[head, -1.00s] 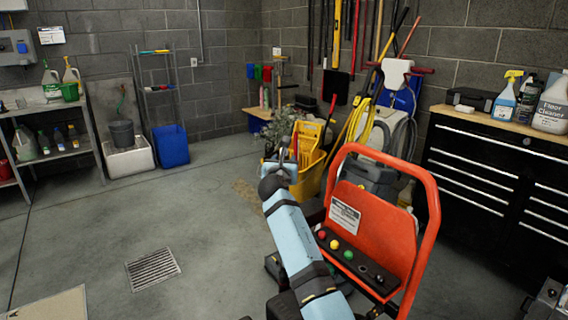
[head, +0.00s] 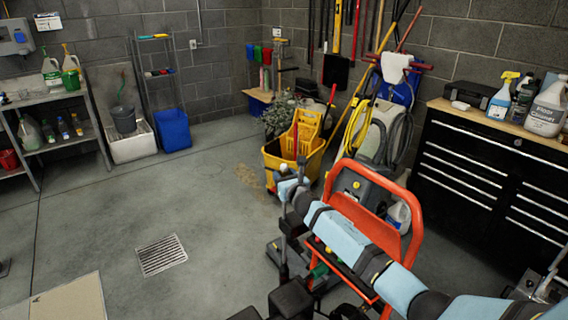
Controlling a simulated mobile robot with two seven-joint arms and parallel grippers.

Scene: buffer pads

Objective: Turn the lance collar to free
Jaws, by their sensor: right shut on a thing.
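My right arm comes in from the lower right and crosses in front of the orange-framed machine (head: 408,205). Its right gripper (head: 287,208) is at the left side of that machine, shut on a slim dark part that looks like the lance (head: 284,262). This part runs roughly upright, from about the hand down toward the machine's dark base. The collar is too small and too covered by the hand to make out, so its setting cannot be told. My arm hides most of the machine's panel and buttons. My left gripper is not in view.
A yellow mop bucket (head: 277,156) stands just behind the hand. A black tool cabinet (head: 465,175) with bottles on its top is at the right. A floor drain (head: 161,254) and open concrete floor lie to the left. A shelf (head: 75,143) stands far left.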

